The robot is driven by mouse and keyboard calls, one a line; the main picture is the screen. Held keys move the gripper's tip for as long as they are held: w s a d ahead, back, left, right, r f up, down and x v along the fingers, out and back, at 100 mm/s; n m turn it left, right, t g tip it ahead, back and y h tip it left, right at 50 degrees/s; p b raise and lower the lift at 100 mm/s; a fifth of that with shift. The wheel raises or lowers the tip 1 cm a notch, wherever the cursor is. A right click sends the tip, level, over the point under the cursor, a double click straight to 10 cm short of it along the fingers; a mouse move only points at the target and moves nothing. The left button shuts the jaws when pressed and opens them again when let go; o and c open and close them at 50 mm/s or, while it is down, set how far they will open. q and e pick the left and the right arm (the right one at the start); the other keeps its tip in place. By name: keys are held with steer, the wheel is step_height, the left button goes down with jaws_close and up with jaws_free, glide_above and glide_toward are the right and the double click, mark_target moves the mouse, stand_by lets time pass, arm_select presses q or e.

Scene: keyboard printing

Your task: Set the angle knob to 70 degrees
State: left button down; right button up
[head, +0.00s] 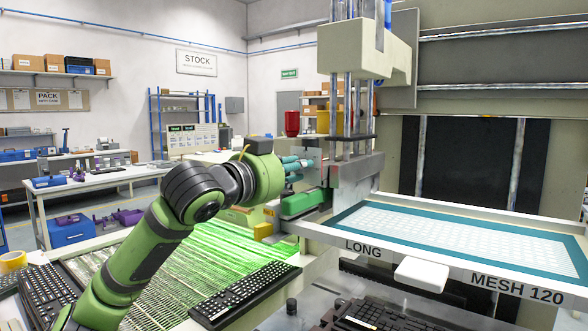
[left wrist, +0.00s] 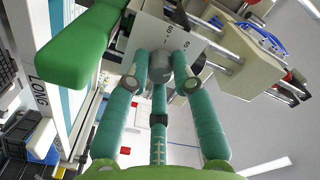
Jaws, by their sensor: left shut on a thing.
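The angle knob (left wrist: 158,68) is a small grey cylinder in front of a pale plate with dark scale marks (left wrist: 185,40) in the left wrist view. My left gripper (left wrist: 158,82) has its teal fingers closed around the knob. In the head view my left gripper (head: 300,166) reaches from the left to the plate on the print head, and the knob is hidden behind its fingers. The knob's reading cannot be made out. My right gripper is in neither view.
A green-handled part (head: 303,203) sits just below the gripper. The teal-edged screen frame (head: 375,246), marked LONG and MESH 120, lies to the right. Vertical rods (head: 345,110) rise behind the gripper.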

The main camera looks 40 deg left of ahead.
arm_select(q)
steer(key=m, duration=0.4)
steer(key=shift+m, duration=0.3)
steer(key=shift+m+b, duration=0.35)
steer(key=shift+m, duration=1.65)
steer(key=shift+r, duration=0.1)
steer(key=c, duration=1)
jaws_free()
steer(key=shift+c, duration=0.2)
steer(key=shift+s+d, duration=0.1)
steer(key=shift+s, duration=0.05)
